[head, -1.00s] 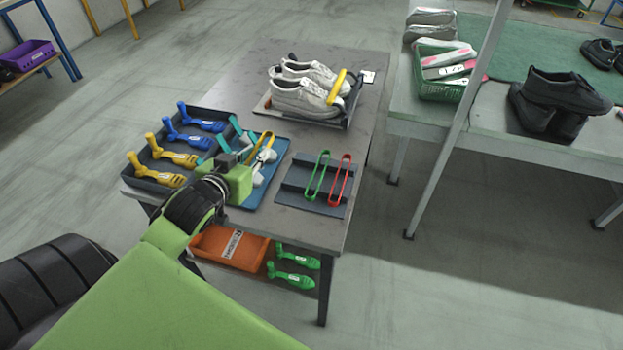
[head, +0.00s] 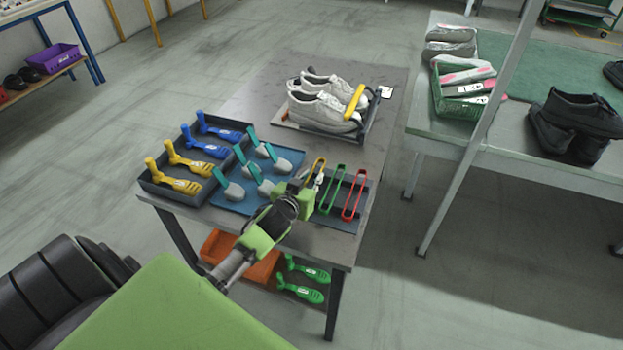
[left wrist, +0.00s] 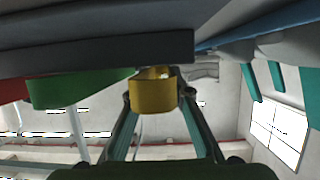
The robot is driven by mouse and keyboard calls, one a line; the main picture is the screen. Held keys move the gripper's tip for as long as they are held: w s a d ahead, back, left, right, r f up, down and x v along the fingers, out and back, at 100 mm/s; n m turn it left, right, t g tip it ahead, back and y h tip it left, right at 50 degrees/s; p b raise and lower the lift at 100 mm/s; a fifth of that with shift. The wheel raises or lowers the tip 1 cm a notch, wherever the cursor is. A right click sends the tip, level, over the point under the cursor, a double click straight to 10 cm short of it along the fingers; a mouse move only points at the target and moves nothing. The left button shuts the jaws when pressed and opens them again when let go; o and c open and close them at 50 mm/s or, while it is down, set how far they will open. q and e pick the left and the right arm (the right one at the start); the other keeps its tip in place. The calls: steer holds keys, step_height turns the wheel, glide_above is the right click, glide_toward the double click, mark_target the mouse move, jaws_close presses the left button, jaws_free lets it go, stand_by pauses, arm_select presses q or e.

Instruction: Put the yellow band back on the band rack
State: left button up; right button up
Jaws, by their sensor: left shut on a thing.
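The yellow band (head: 316,169) is a narrow upright loop at the left end of the band rack (head: 338,222), beside the green band (head: 332,190). My left gripper (head: 317,181) is shut on it. In the left wrist view the yellow band (left wrist: 153,96) sits between the fingertips, close to the rack's dark bar (left wrist: 120,50). I cannot tell whether it rests on the rack. The red band (head: 354,194) is on the rack right of the green one. My gripper hides part of the rack's left side. My right gripper is not in view.
Left of the rack are a blue mat with several grey-and-teal tools (head: 229,190) and a dark tray (head: 146,180) of blue and yellow tools.

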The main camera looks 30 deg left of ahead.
arm_select(q)
steer(key=shift+f, duration=0.2)
steer(key=o, duration=0.8)
steer(key=shift+o, duration=0.2)
steer(key=shift+r, duration=0.1)
steer(key=v, duration=1.2)
